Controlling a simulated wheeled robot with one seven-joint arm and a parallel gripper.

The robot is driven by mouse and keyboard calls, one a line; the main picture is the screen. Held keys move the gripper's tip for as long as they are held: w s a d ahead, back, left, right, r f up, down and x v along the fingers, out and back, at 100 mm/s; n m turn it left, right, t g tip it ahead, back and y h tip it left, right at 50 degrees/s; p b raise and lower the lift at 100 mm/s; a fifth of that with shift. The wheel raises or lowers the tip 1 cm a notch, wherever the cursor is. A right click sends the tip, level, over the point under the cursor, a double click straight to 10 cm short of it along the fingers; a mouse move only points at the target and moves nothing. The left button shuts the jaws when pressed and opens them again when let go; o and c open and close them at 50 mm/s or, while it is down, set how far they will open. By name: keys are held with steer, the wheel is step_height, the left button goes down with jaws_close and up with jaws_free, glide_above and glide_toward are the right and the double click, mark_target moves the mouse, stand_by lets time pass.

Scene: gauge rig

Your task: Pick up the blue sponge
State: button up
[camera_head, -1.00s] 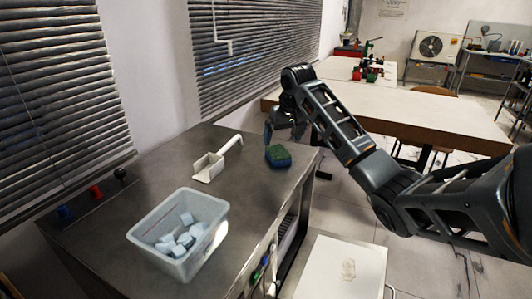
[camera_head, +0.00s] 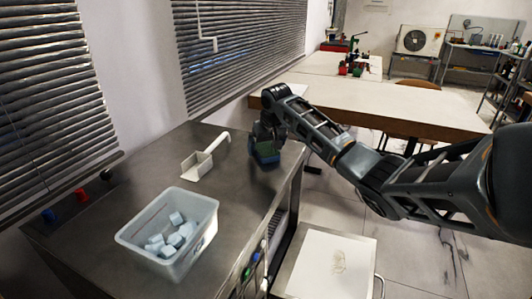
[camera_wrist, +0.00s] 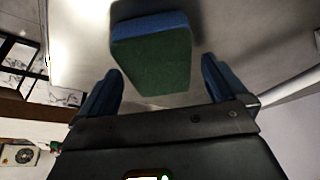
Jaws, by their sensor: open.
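The blue sponge (camera_head: 265,153) has a green top and sits on the grey metal counter near its far right edge. In the wrist view the sponge (camera_wrist: 152,58) shows its green face and blue side, ahead of and between the two fingers. My gripper (camera_wrist: 160,85) is open, with one finger on each side of the sponge's near end and visible gaps. In the head view my gripper (camera_head: 264,140) is at the sponge and partly hides it. I cannot tell whether a finger touches it.
A white scoop (camera_head: 198,166) lies left of the sponge. A translucent bin (camera_head: 203,238) with several pale blue cubes stands nearer on the counter (camera_head: 110,228). Red, blue and black knobs (camera_head: 81,194) line the left edge. A wooden table (camera_head: 390,109) stands behind.

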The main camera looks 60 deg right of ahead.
mark_target(263, 145)
steer(key=shift+f, duration=0.3)
stand_by(0.4)
steer(key=c, duration=1.1)
steer(key=shift+r, duration=0.1)
steer(key=shift+c, duration=0.2)
step_height(263, 145, up, 4)
steer(key=shift+w+r, duration=0.1)
steer(key=s+d+r+b, duration=0.1)
steer(key=s+d+r, duration=0.4)
steer(key=d, duration=0.5)
step_height(263, 145, up, 2)
steer(key=shift+s+d+r+b, duration=0.1)
steer(key=shift+s+d+b, duration=0.05)
steer(key=shift+s+b, duration=0.2)
